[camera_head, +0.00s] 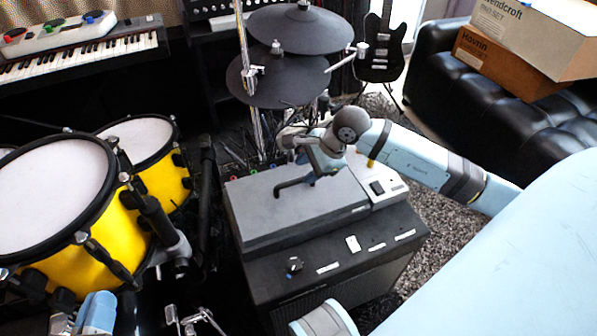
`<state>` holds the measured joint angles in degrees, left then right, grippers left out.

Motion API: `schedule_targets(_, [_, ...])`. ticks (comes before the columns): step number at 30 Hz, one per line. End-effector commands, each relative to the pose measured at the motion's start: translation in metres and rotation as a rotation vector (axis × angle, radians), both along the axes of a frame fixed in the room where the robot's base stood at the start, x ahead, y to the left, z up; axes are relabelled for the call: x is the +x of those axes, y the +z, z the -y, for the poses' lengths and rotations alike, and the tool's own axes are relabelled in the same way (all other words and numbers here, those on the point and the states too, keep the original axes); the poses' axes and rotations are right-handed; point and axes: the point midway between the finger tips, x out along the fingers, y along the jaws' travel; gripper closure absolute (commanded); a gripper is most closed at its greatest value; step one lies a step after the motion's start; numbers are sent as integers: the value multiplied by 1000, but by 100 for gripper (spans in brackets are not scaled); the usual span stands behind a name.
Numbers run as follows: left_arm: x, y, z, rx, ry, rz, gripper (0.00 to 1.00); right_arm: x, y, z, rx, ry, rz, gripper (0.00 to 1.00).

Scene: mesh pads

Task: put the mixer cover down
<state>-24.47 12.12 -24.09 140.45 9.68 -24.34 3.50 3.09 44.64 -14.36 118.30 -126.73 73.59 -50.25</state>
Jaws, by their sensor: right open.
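The mixer cover (270,219), a wide flat dark grey lid, lies over the left and middle part of the mixer on top of a black cabinet. The light grey right end of the mixer (374,168), with a small dark panel, shows beside it. A dark bent bar, which looks like the cover's handle (292,184), stands above its top. My right gripper (314,166) is open over the cover's rear right part, at this bar. Whether the fingers touch the bar is unclear.
The black cabinet (335,266) has a small knob and white labels on its front ledge. Yellow drums (113,232) stand left, dark cymbal pads (283,80) behind. A black sofa with boxes (523,50) is back right. Carpet shows right of the cabinet.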

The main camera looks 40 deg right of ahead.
Motion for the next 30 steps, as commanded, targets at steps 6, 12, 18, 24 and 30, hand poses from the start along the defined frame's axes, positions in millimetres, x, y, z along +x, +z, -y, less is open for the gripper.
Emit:
schedule_targets(6, [0, 21, -2, -26, 18, 50, 100, -16, 39, 16, -2, 2, -2, 58])
schedule_targets(12, [0, 27, -2, -37, 26, 73, 100, -23, 54, 22, -1, 1, -1, 58])
schedule_targets(18, [0, 27, -2, -38, 26, 77, 100, -29, 54, 7, 75, 0, -15, 58])
schedule_targets(24, [0, 27, -2, -38, 26, 76, 100, -67, 71, -92, 631, -63, -169, 58])
schedule_targets(30, [0, 27, -2, -39, 26, 75, 100, -101, 136, -170, 1393, -285, -547, 58])
